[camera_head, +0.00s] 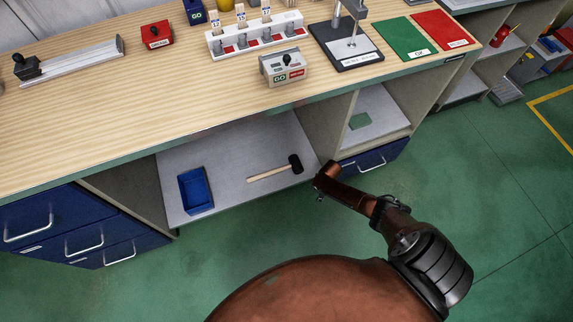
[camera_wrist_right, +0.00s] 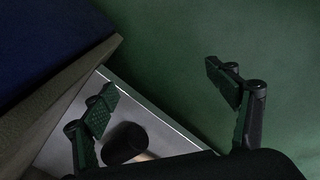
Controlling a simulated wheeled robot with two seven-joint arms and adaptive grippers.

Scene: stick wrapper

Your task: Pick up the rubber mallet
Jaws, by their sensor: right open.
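The rubber mallet has a black head (camera_head: 296,164) and a pale wooden handle (camera_head: 268,174). It lies on the grey open shelf (camera_head: 225,150) under the workbench, with its head toward the right. My right arm reaches in from the lower right, and its end is beside the shelf's right front corner. In the right wrist view my right gripper (camera_wrist_right: 162,88) is open and empty. The mallet's dark head (camera_wrist_right: 125,143) shows beside the left finger, with a bit of handle partly hidden by my gripper body. I cannot see contact. My left gripper is not in view.
A blue bin (camera_head: 195,190) stands on the same shelf to the left. The workbench top (camera_head: 190,85) overhangs the shelf. Blue drawers (camera_head: 45,225) flank it on the left, and another blue drawer (camera_head: 375,160) is on the right. Green floor (camera_head: 480,190) is clear in front.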

